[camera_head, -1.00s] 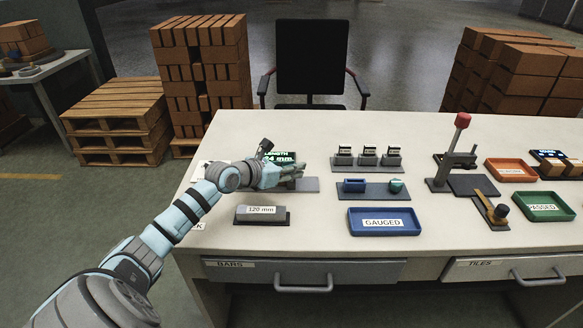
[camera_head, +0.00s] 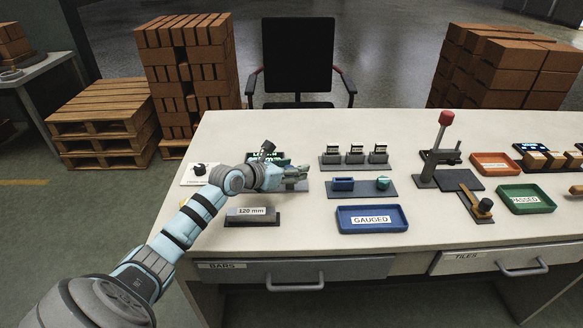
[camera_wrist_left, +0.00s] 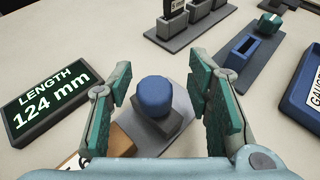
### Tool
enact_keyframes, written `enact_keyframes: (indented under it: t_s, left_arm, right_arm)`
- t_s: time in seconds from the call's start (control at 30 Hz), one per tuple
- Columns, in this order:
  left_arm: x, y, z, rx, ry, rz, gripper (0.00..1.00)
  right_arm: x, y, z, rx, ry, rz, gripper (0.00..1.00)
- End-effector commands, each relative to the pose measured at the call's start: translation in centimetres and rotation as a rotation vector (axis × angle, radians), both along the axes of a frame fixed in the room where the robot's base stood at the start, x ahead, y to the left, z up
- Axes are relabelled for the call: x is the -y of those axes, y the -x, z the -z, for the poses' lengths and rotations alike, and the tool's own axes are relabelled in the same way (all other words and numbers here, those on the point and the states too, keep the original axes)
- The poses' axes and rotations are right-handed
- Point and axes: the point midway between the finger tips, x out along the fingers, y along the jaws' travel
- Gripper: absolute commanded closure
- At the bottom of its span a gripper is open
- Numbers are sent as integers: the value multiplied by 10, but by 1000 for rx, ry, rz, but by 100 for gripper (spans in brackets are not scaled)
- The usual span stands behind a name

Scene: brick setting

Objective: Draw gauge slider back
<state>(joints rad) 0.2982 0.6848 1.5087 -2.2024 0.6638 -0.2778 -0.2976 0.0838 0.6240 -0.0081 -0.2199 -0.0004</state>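The gauge slider shows in the left wrist view as a blue round knob (camera_wrist_left: 155,93) on a grey block. It stands on a grey base plate (camera_wrist_left: 178,122). My left gripper (camera_wrist_left: 162,90) is open, with one teal-padded finger on each side of the knob and a visible gap to both. A brown block (camera_wrist_left: 112,146) with a white label lies near the left finger, partly hidden. The gauge display (camera_wrist_left: 50,100) reads "LENGTH 124 mm". In the head view my left gripper (camera_head: 298,172) is over the gauge and hides the knob and part of the display (camera_head: 262,156).
A 120 mm block (camera_head: 252,217) lies in front of the gauge. A blue GAUGED tray (camera_head: 372,228) and a plate with a blue slotted block (camera_head: 344,185) are to the right. Several labelled blocks (camera_head: 355,154) stand behind. A lever press (camera_head: 436,160) stands farther right.

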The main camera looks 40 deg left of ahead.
Motion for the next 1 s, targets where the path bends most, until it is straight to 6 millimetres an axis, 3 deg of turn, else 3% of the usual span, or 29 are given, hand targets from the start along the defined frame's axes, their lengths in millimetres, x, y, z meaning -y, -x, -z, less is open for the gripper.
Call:
enact_keyframes:
  t_s: [0.23, 0.43, 0.57, 1.0]
  left_arm:
    - [-4, 10, -3, -1, -5, -3, 54]
    - [-6, 50, -19, -5, -12, 6, 54]
    - [-9, 65, -26, -3, -6, 1, 54]
    - [-8, 68, -29, 0, 0, 2, 54]
  right_arm:
    - [6, -1, 0, 2, 8, -2, 100]
    - [5, -1, 0, 1, 7, -2, 100]
    - [5, -1, 0, 1, 6, -2, 100]
    - [5, -1, 0, 1, 6, -2, 100]
